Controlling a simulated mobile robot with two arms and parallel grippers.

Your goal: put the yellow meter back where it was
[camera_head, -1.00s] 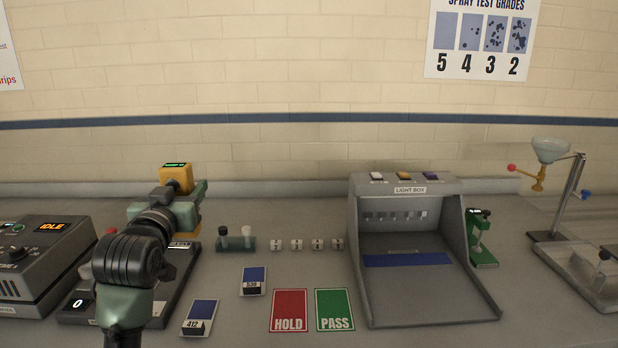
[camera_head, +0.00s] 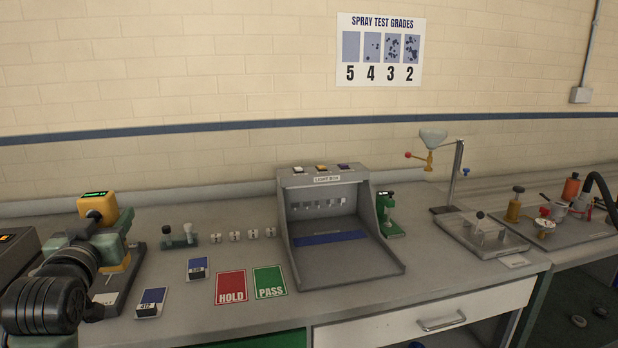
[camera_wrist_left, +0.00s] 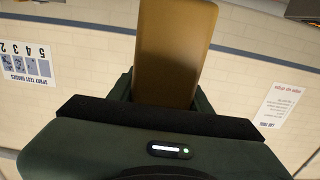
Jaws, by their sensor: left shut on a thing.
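The yellow meter (camera_head: 97,206) has a small dark screen with green marks on its top. It is held upright above the left part of the bench in the head view. My left gripper (camera_head: 106,228) is shut on it, and my arm hides part of the meter's lower body. In the left wrist view the meter's plain yellow-brown body (camera_wrist_left: 172,60) stands between the two dark green fingers. My right gripper is not in view.
A grey light box (camera_head: 340,250) stands mid-bench. A small green stand (camera_head: 389,215) and a funnel stand (camera_head: 452,180) are to the right.

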